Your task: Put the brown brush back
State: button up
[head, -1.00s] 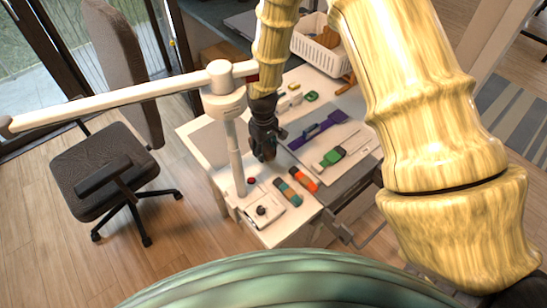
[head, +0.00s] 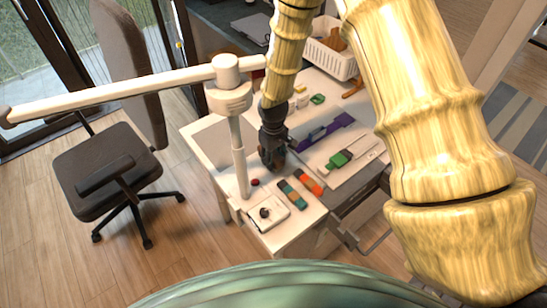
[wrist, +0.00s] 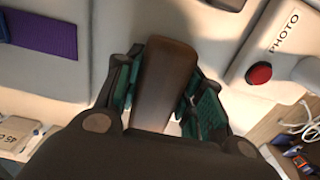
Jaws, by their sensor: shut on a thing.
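My gripper (head: 272,162) is over the white table, near the foot of the white post. In the wrist view my gripper (wrist: 165,88) has its teal-padded fingers on both sides of the brown brush (wrist: 166,72) and is shut on it. The brush shows as a long, smooth brown block pointing away from the palm. Its near end is hidden by the gripper. In the head view I cannot make the brush out against the dark gripper.
A white post with a long arm (head: 130,92) stands beside my gripper. A red button (head: 255,182) and a white box with a black knob (head: 267,213) are close by. Teal (head: 292,194) and orange (head: 308,182) pieces, a purple strip (head: 325,130) and a white basket (head: 328,50) occupy the table.

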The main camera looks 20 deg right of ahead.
jog(key=o, duration=1.3)
jog(key=shift+f, duration=0.15)
jog(key=shift+c, duration=0.2)
notch_tip(320, 180, up, 12)
jog(key=b, duration=0.3)
jog(key=shift+r, duration=0.2)
